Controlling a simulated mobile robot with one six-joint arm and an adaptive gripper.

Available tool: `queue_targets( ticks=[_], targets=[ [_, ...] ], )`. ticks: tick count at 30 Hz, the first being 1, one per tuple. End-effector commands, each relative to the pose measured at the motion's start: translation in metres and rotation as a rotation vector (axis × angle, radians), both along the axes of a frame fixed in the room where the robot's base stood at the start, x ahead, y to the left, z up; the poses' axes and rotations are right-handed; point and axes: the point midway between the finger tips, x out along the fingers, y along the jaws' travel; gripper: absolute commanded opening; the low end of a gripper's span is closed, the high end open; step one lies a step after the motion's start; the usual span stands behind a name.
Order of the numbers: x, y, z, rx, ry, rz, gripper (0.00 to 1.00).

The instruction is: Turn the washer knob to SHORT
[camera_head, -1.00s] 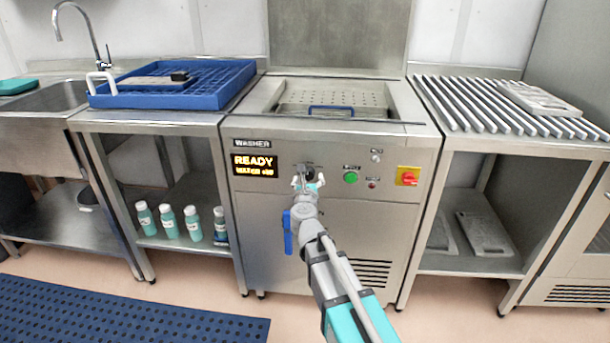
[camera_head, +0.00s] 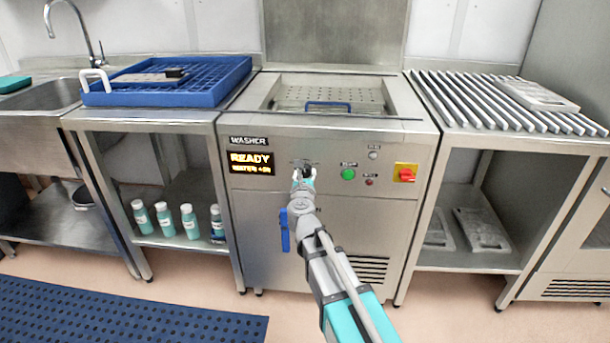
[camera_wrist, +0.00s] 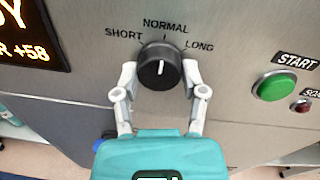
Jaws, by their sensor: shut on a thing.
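The washer (camera_head: 330,230) is a steel cabinet with a display reading READY (camera_head: 250,162). Its black knob (camera_wrist: 159,68) shows in the wrist view under the labels SHORT, NORMAL and LONG. The knob's white pointer mark points up, close to NORMAL. My gripper (camera_wrist: 160,75) is shut on the knob, one finger on its left side and one on its right. In the head view my gripper (camera_head: 304,175) is at the panel and mostly covers the knob.
A green START button (camera_wrist: 277,86) and a small red button (camera_wrist: 303,106) are right of the knob. A red switch on a yellow plate (camera_head: 406,173) is farther right. A blue rack (camera_head: 170,98) stands on the left counter.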

Motion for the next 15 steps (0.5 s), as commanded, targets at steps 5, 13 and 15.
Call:
queue_targets(
  ticks=[5, 13, 15],
  targets=[
    [0.0005, 0.0002, 0.0002, -0.011, 0.001, 0.004, 0.07],
    [0.0004, 0.0011, 0.0005, -0.097, 0.004, 0.005, 0.07],
    [0.0005, 0.0011, 0.0006, -0.135, 0.005, 0.005, 0.07]
  ],
)
